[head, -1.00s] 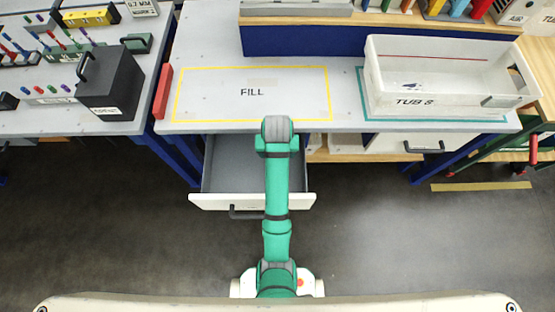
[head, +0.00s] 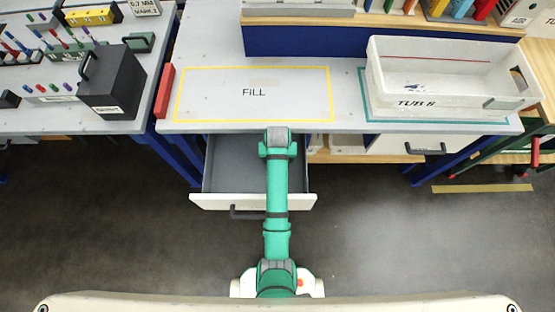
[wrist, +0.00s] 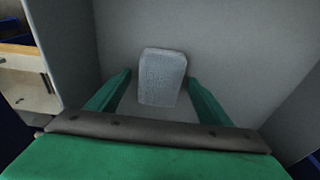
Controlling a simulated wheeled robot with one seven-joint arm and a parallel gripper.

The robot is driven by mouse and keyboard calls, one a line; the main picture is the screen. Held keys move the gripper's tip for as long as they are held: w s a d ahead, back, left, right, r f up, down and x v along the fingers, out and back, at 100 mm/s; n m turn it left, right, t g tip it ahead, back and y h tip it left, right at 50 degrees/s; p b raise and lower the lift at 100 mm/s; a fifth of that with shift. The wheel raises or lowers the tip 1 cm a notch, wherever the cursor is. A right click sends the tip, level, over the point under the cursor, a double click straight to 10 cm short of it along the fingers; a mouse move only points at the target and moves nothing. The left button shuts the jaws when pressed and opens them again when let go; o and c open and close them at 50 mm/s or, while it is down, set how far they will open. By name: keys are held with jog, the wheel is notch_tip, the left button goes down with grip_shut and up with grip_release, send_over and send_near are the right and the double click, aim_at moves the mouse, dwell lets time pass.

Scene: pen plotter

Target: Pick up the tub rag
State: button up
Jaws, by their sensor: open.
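The tub rag (wrist: 162,66) is a pale grey-blue, rectangular folded cloth on the grey floor of the open drawer (head: 230,160). In the wrist view my gripper (wrist: 159,80) is open, with one green finger on each side of the rag. The fingers show no clear contact with the cloth, and its height under them is hard to tell. In the head view my green arm reaches over the drawer and hides the gripper and rag. The white tub marked TUB 8 (head: 400,104) stands on the bench to the right.
The drawer's white front (head: 215,202) sticks out below the bench. The yellow-outlined FILL area (head: 290,105) above it is clear. A black box (head: 112,85) stands on the left bench, and a red block (head: 164,90) is at the bench's left edge.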

jog(key=shift+f, duration=0.3)
dwell(0.4)
jog(key=c, duration=1.1)
